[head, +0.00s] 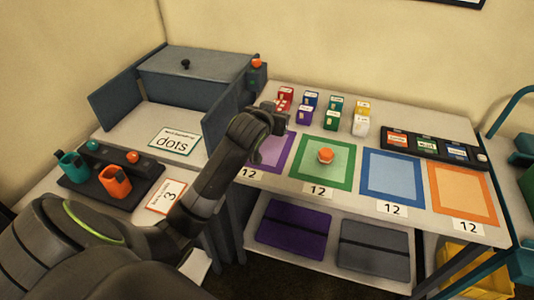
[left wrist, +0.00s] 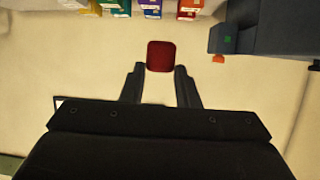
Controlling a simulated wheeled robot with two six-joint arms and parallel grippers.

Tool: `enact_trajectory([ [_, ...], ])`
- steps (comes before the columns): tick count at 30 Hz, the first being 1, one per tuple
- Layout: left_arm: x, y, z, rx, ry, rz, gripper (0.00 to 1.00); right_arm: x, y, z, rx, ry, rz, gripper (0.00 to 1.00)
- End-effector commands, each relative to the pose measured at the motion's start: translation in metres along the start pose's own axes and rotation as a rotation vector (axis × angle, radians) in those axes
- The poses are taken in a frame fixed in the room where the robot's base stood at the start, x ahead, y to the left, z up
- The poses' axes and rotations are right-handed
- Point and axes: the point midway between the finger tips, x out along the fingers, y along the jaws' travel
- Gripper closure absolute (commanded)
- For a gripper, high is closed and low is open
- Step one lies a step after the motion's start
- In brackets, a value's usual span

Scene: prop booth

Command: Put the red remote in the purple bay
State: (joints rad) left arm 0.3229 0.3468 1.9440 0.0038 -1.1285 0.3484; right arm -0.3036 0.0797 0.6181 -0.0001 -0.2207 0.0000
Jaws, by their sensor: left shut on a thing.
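My left gripper (head: 271,117) reaches over the table beyond the purple bay (head: 274,150), a purple-bordered square partly hidden by my arm. In the left wrist view the gripper (left wrist: 160,70) is shut on a dark red block (left wrist: 161,55), which looks like the red remote. Its end shows between the fingertips. In the head view the block is mostly hidden by the gripper, and its height above the table is hard to tell. My right gripper is not in view.
Several small coloured boxes (head: 333,108) stand just beyond and right of the gripper. A grey panel (head: 228,107) rises at its left.

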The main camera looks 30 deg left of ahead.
Motion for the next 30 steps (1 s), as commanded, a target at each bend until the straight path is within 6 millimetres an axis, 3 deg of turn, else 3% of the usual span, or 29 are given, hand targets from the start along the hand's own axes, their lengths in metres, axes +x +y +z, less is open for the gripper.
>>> enact_trajectory([
  [1, 0.016, -0.018, 0.020, -0.003, -0.005, -0.019, 0.95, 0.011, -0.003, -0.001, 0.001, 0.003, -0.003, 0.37],
  [3, 0.029, -0.037, 0.033, -0.015, -0.002, -0.033, 0.95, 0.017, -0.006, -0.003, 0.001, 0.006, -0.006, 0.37],
  [9, 0.048, -0.065, 0.055, -0.040, 0.003, -0.052, 0.95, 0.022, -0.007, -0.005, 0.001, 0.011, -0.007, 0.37],
  [18, 0.068, -0.066, 0.102, -0.043, 0.003, -0.052, 0.95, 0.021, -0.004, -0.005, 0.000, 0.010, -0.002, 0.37],
  [30, 0.085, -0.065, 0.143, -0.042, 0.004, -0.052, 0.95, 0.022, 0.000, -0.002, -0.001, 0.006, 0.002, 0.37],
])
